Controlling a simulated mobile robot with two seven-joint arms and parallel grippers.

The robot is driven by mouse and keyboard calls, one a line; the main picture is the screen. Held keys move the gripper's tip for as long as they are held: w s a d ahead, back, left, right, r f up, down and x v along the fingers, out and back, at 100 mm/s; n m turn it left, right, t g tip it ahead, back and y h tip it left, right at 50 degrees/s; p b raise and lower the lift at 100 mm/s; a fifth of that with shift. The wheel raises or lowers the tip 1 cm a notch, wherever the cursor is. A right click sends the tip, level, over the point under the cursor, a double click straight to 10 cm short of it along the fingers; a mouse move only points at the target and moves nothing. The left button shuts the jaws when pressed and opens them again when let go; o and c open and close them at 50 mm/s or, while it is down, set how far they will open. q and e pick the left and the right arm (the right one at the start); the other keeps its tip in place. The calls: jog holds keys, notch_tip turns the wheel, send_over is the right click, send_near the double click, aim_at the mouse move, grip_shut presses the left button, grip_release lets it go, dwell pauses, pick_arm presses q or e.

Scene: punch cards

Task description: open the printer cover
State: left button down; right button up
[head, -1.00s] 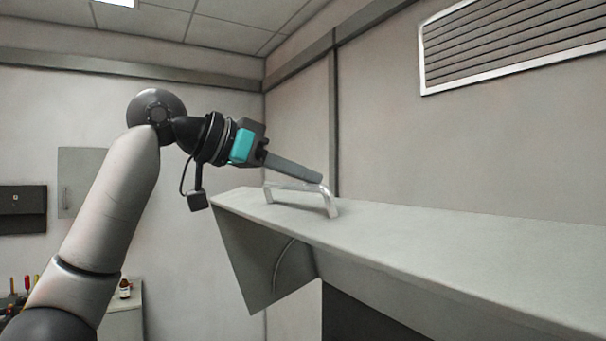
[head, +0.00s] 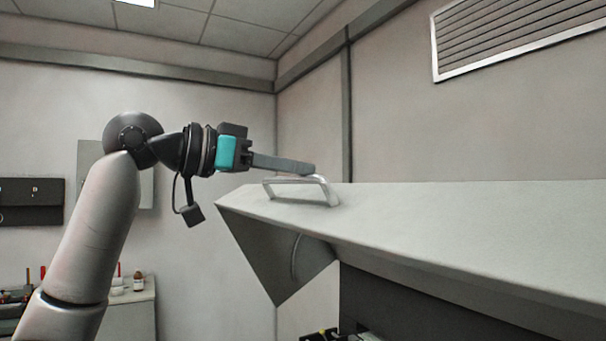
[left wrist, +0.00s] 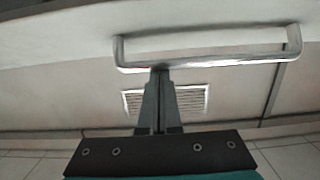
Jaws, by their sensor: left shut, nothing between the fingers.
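The printer cover (head: 430,215) is a long pale grey panel, raised, with a dark opening beneath its front edge. A metal bar handle (head: 328,190) stands on its top near the left end. My left gripper (head: 312,168) reaches in from the left with its fingers shut and empty, the tips at the handle. In the left wrist view the handle (left wrist: 220,63) crosses above the shut fingers (left wrist: 160,75), whose tips meet the bar in the picture. I cannot tell whether they touch it. The right gripper is not in view.
The cover's dark triangular side (head: 270,255) hangs below its left end. A low cabinet (head: 130,310) with a bottle (head: 138,282) and small items stands at lower left. A vent (head: 520,38) is on the wall. The space above the cover is clear.

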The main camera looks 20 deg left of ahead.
pick_arm(q)
jog(key=shift+s+a+f+t+b, duration=0.2)
jog(key=shift+s+f+b, duration=0.1)
jog(key=shift+f+b, duration=0.3)
jog(key=shift+s+a+f+t+b, duration=0.1)
jog(key=shift+s+a+f+b, duration=0.15)
jog(key=shift+f+b, duration=0.3)
jog(key=shift+r, duration=0.15)
